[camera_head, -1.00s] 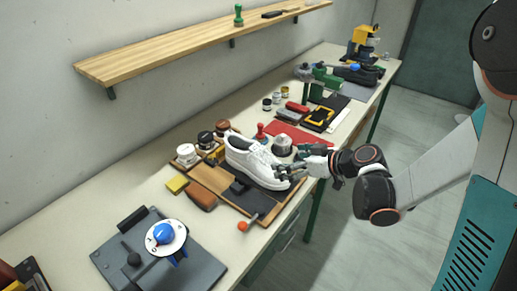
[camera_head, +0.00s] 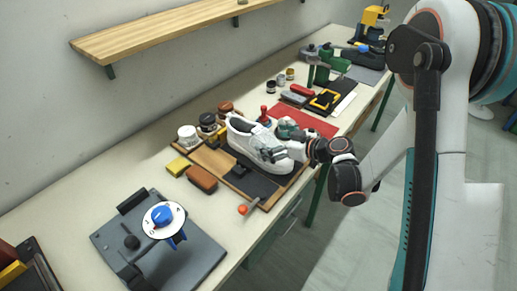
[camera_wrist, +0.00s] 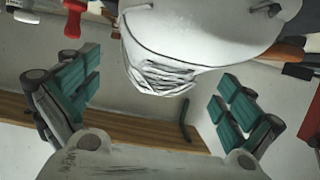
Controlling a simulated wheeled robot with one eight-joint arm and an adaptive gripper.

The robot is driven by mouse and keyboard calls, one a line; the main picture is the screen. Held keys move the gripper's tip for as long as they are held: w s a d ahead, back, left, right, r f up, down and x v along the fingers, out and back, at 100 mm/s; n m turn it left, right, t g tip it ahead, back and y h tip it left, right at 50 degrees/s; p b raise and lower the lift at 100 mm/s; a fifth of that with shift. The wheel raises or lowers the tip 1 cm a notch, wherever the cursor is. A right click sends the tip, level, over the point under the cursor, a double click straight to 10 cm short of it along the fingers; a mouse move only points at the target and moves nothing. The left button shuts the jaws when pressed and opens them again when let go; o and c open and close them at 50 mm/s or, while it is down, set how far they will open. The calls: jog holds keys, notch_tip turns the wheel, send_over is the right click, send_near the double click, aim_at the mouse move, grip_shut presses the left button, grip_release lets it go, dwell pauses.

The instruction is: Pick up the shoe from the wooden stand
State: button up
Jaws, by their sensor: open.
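The white lace-up shoe (camera_head: 238,133) rests on a dark pad on the wooden stand (camera_head: 211,160) on the workbench. My gripper (camera_head: 279,143) is open at the shoe's right end. One finger lies in front of the shoe and the other is behind it. In the wrist view the shoe (camera_wrist: 190,35) fills the upper middle, between the spread teal finger pads of my gripper (camera_wrist: 152,98). Clear gaps show between the shoe and both pads there. The far side of the shoe is hidden in the head view.
A brown brush (camera_head: 202,179), a yellow block (camera_head: 178,166) and several jars (camera_head: 188,136) sit near the stand. A red mat (camera_head: 305,122) is behind. A grey fixture (camera_head: 195,262) stands at front left.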

jog(key=shift+b+x, duration=0.8)
jog(key=shift+x, duration=1.95)
jog(key=shift+s, duration=0.2)
jog(key=c, duration=1.4)
